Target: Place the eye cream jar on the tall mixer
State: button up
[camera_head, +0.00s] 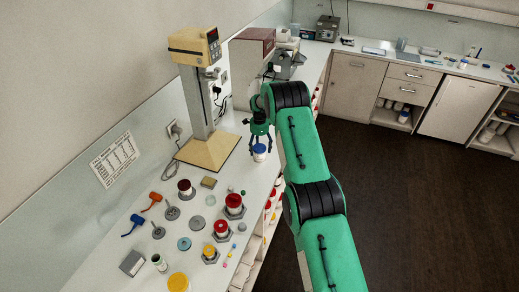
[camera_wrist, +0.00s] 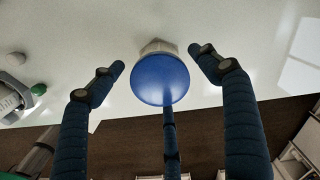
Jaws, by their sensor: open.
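A small white jar with a blue lid (camera_head: 259,149), which I take for the eye cream jar, stands on the pale counter just right of the mixer's base. In the wrist view its round blue lid (camera_wrist: 160,82) faces the camera, with a pale faceted part behind it. My gripper (camera_head: 260,142) is open above the jar. In the wrist view its dark fingers stand apart on both sides of the lid, with a third below it. The tall mixer (camera_head: 195,90) has a cream head on a grey column and a flat tan base plate (camera_head: 208,154).
Several red- and yellow-lidded jars (camera_head: 221,229) and grey discs crowd the near counter. A red-brown box (camera_head: 251,58) stands behind the mixer. The counter's front edge (camera_head: 275,185) is close to the jar, and my green arm comes in over it.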

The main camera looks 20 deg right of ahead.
notch_tip(320, 180, up, 12)
jog(key=b, duration=0.2)
jog(key=shift+f, duration=0.25)
dwell(0.4)
